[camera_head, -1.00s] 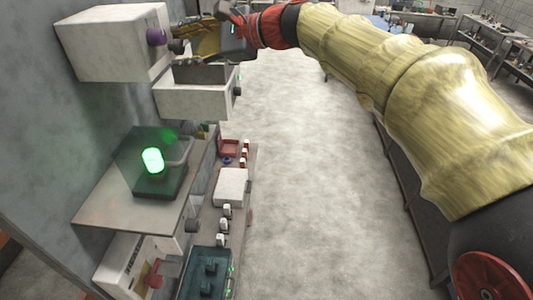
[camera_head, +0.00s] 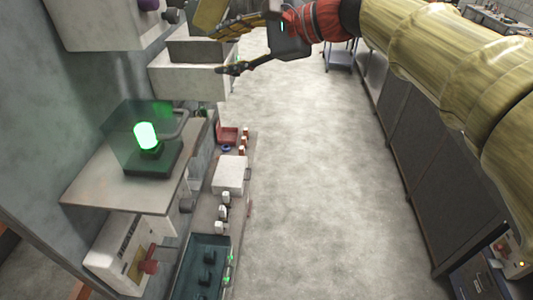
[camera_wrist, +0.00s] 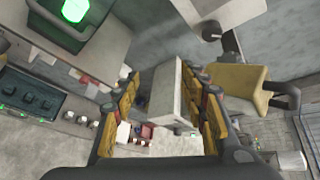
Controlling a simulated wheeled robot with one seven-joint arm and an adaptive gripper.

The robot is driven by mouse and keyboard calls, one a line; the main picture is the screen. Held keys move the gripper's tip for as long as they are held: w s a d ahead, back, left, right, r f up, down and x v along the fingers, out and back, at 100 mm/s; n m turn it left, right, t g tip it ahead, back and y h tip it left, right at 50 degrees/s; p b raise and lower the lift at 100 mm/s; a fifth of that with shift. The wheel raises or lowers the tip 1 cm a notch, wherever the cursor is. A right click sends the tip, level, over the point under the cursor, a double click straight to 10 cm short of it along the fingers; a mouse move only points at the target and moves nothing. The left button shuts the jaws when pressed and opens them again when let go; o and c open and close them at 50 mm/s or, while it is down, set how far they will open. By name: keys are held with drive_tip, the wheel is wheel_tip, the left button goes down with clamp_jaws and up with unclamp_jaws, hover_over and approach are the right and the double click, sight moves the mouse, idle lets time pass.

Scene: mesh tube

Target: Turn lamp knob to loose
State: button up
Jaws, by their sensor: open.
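The lamp (camera_head: 146,135) glows green inside a clear case on a shelf. It also glows at the top left of the wrist view (camera_wrist: 75,10). A purple knob (camera_head: 148,4) and a dark knob (camera_head: 172,16) show on the upper white box (camera_head: 100,25). I cannot tell which knob is the lamp's. My gripper (camera_head: 216,53) is open beside the lower white box (camera_head: 185,82), its fingers apart and no knob held. In the wrist view my gripper (camera_wrist: 165,80) has a pale box (camera_wrist: 165,95) showing between its yellow-padded fingers. I cannot tell whether they touch.
The shelf (camera_head: 95,190) juts out below the lamp. A red knob (camera_head: 149,266) is on a white unit under it. A bench with a white box (camera_head: 229,174), small white switches and a dark panel (camera_head: 205,265) runs alongside. The floor (camera_head: 300,180) is clear to the right.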

drive_tip(key=s+d+f+n+h+b, duration=0.1)
drive_tip(key=s+d+f+b, duration=0.1)
drive_tip(key=f, duration=0.4)
drive_tip(key=s+d+f+n+h+b, duration=0.1)
drive_tip(key=s+d+f+b, duration=0.2)
drive_tip(key=f, duration=0.4)
drive_tip(key=s+d+f+n+h+b, duration=0.1)
drive_tip(key=s+d+f+h+b, duration=0.1)
drive_tip(key=f, duration=0.4)
drive_tip(key=shift+s+d+f+b, duration=0.2)
drive_tip(key=shift+d+b, duration=0.25)
drive_tip(key=shift+b, duration=0.7)
drive_tip(key=c, duration=0.3)
